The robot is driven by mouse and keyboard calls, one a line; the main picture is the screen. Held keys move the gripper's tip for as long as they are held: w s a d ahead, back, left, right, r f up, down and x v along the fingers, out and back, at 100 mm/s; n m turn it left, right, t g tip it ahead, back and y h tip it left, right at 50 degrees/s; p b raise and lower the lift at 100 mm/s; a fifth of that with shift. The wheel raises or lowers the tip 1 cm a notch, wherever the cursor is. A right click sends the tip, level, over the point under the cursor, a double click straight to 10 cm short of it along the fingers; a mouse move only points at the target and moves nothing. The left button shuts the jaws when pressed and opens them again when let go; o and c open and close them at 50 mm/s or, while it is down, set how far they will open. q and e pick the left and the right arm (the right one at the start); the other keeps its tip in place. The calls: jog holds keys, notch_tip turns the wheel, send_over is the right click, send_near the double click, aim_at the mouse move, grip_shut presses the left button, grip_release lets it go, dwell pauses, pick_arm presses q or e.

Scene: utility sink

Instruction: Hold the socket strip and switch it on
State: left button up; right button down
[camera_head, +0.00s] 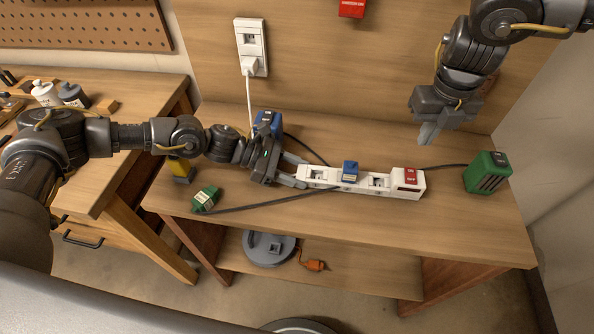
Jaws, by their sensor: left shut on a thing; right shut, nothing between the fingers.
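The white socket strip (335,180) lies on the wooden table, running left to right. A red switch (411,175) sits at its right end. A blue plug (350,170) stands in one of its sockets. My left gripper (296,177) is at the strip's left end and is shut on it; the exact contact is partly hidden by the fingers. My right gripper (426,133) is shut and empty, pointing down above the table, behind and above the switch end and apart from it.
A green block-shaped device (487,172) stands at the right, with a dark cable leading toward the strip. A green plug (204,199) lies at the front left with a dark cable. A blue object (267,122) and a yellow one (181,171) stand near my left arm. A wall socket (250,45) holds a white plug.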

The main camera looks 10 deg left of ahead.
aim_at(412, 171)
pick_arm(q)
jog(key=shift+d, duration=0.15)
pick_arm(e)
jog(key=shift+s+d+f+m+g, duration=0.1)
jog(key=shift+f+m, duration=0.25)
jog(key=shift+f, duration=0.75)
jog(key=shift+s+d+f+m+g, duration=0.15)
jog(key=shift+f+m, duration=0.15)
jog(key=shift+f, duration=0.8)
jog(key=shift+s+a+f+m+g, duration=0.1)
jog(key=shift+f+m, duration=0.25)
jog(key=shift+f, duration=0.75)
jog(key=shift+f, duration=0.85)
jog(key=shift+r, duration=3.5)
pick_arm(q)
jog(key=o, duration=1.4)
jog(key=shift+c, duration=0.2)
jog(key=shift+a, duration=0.2)
